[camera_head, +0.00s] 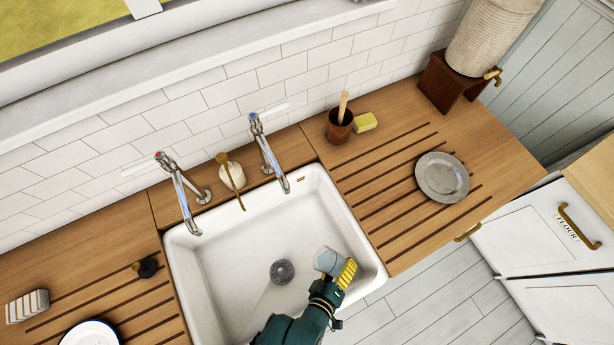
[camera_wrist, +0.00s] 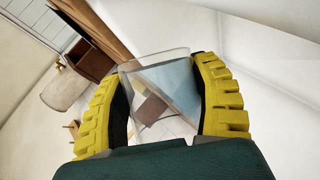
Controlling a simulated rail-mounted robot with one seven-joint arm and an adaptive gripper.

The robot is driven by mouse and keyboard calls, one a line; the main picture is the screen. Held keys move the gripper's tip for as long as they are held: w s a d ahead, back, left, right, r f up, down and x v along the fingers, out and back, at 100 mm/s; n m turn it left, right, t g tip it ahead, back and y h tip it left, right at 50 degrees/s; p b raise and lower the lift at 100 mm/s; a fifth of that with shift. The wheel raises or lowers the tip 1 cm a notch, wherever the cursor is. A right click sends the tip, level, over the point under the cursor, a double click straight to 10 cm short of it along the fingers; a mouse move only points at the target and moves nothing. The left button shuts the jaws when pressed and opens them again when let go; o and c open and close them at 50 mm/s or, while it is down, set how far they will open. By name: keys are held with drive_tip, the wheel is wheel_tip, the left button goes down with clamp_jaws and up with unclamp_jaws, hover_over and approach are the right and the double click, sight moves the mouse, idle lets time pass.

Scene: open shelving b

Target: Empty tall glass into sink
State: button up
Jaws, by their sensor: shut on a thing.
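The tall glass (camera_head: 328,261) is clear and sits between the yellow fingers of my gripper (camera_head: 340,275), over the right part of the white sink (camera_head: 216,281). In the wrist view the glass (camera_wrist: 160,82) stands between both yellow fingers (camera_wrist: 160,115), which are shut on it. The glass looks tilted in the head view. I cannot tell whether liquid is in it. The sink's dark drain (camera_head: 282,272) is left of the glass.
Two taps (camera_head: 180,195) (camera_head: 268,155) and a soap dispenser (camera_head: 231,175) stand behind the sink. A grey plate (camera_head: 442,177), a brown pot (camera_head: 339,125) and a yellow sponge (camera_head: 365,122) are on the right counter. A striped cloth (camera_head: 27,306) lies on the left counter.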

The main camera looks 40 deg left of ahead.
sight(336, 264)
drive_tip(key=shift+f+b, duration=0.2)
drive_tip(key=shift+b, duration=0.4)
drive_tip(key=shift+r+b, duration=0.1)
drive_tip(key=shift+b, duration=0.5)
drive_tip(key=shift+r, duration=0.4)
drive_tip(key=shift+b, duration=0.5)
drive_tip(key=shift+r+h+b, duration=0.1)
drive_tip(key=shift+h+b, duration=0.2)
drive_tip(key=shift+b, duration=0.5)
drive_tip(key=shift+r+n+t+h+b, duration=0.45)
drive_tip(key=shift+r+n+b, duration=0.3)
drive_tip(key=shift+b, duration=1.1)
drive_tip(key=shift+s+a+r+n+t+h+b, duration=0.25)
drive_tip(key=shift+a+r+n+h+b, duration=0.3)
drive_tip(key=shift+b, duration=0.85)
drive_tip(key=shift+s+a+r+n+t+h+b, duration=0.1)
drive_tip(key=shift+a+r+n+t+h+b, duration=0.2)
drive_tip(key=shift+r+n, duration=0.2)
drive_tip(key=shift+s+a+r+n+t+h+b, duration=0.15)
drive_tip(key=shift+r+n+h+b, duration=0.25)
drive_tip(key=shift+r, duration=0.2)
drive_tip(key=shift+w, duration=0.1)
